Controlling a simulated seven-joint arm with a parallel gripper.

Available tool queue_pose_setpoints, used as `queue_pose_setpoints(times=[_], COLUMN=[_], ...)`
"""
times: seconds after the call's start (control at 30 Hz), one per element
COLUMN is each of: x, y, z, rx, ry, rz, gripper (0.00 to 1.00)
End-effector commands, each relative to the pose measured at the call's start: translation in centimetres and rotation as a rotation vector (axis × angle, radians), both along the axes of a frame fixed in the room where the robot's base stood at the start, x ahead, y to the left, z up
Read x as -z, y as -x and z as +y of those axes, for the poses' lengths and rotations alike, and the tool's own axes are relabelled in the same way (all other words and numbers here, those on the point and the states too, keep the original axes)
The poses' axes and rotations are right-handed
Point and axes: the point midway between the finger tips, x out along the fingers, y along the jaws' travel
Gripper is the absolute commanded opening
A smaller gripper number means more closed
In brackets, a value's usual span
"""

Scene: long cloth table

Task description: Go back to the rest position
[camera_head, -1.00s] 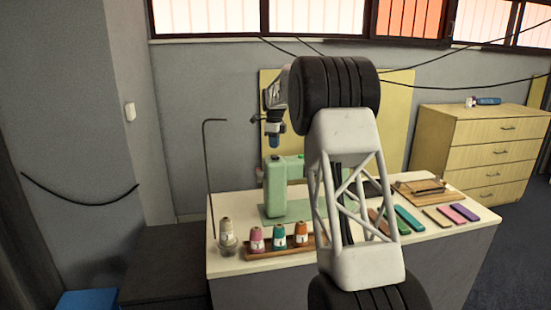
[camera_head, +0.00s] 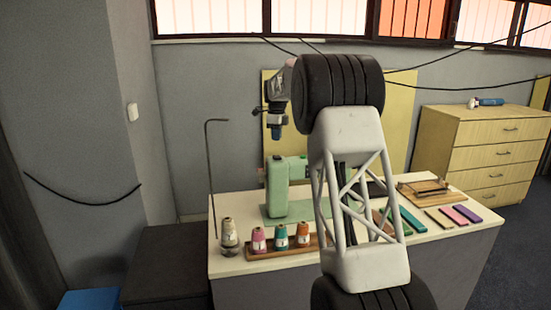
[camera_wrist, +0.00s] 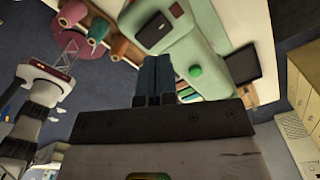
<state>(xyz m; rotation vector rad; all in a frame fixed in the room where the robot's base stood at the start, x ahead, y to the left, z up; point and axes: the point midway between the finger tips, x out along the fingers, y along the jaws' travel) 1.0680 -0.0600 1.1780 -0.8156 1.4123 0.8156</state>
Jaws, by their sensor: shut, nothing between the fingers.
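My gripper (camera_head: 276,132) hangs fingers down in the air above the green sewing machine (camera_head: 275,188), apart from it. Its blue-grey fingers are together and empty, and they also show in the wrist view (camera_wrist: 153,78) over the machine. The white table (camera_head: 235,202) bears the machine. A cream spool (camera_head: 229,236) stands at the foot of the thin rod. Pink (camera_head: 258,241), teal (camera_head: 281,239) and orange (camera_head: 303,237) spools stand on a wooden tray (camera_head: 272,254). My arm hides part of the table.
A thin bent rod (camera_head: 211,170) rises at the table's left. Colored strips (camera_head: 467,214) and a wooden frame (camera_head: 428,188) lie at the right. A yellow board (camera_head: 400,120) stands behind, and a drawer chest (camera_head: 480,155) is farther right. Air around my gripper looks clear.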

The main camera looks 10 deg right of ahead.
Motion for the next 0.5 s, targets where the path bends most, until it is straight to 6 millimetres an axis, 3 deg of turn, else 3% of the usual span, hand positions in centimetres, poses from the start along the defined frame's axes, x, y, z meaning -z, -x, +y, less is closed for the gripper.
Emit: queue_pose_setpoints(times=[0.27, 0.5], x=[-0.8, -2.9], y=[1.1, 4.4], z=[0.2, 0.6], rx=[-0.033, -0.137], ry=[0.000, 0.003], rz=[-0.004, -0.017], gripper=[0.00, 0.00])
